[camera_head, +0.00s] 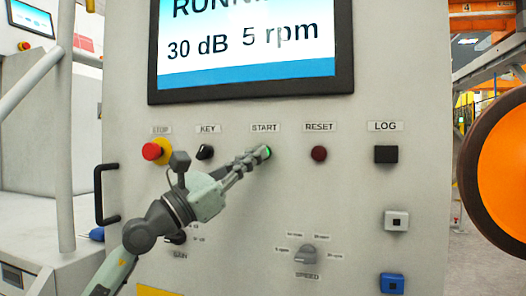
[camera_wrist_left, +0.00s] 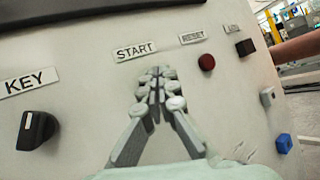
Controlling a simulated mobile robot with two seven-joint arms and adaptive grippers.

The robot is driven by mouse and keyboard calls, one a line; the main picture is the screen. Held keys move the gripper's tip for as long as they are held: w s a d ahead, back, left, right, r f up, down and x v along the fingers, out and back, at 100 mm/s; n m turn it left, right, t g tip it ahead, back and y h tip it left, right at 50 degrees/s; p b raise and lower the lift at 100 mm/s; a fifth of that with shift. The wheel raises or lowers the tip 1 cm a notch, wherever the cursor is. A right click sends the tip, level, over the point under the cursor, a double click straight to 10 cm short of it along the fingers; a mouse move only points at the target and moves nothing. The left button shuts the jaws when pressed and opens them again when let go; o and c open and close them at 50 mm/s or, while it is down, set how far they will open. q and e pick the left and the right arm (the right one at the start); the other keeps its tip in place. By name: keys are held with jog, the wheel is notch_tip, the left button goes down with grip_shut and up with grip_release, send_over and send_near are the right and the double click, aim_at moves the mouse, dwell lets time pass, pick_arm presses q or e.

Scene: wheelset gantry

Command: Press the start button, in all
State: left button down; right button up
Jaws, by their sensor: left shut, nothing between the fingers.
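The green start button (camera_head: 266,151) is on the grey panel under the START label (camera_head: 264,127). It glows green, and the fingertips partly cover it. My left gripper (camera_head: 259,154) is shut and empty, its tips at the button; I cannot tell whether they touch it. In the left wrist view the shut fingers (camera_wrist_left: 157,76) point at the spot below the START label (camera_wrist_left: 135,51) and hide the button. The screen (camera_head: 252,45) above shows "30 dB 5 rpm" and a partly cut-off word starting "RUNN". My right gripper is not in view.
On the panel are the red stop button (camera_head: 153,151), black key switch (camera_head: 205,152), dark red reset button (camera_head: 319,153), black log button (camera_head: 386,154) and speed knob (camera_head: 305,254). A black handle (camera_head: 101,194) sticks out at left. An orange wheel (camera_head: 500,165) stands at right.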

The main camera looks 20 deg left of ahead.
pick_arm(q)
jog(key=shift+s, duration=0.3)
jog(key=s+p, duration=0.2)
jog(key=s, duration=0.3)
dwell(0.4)
jog(key=shift+a, duration=0.1)
dwell(0.4)
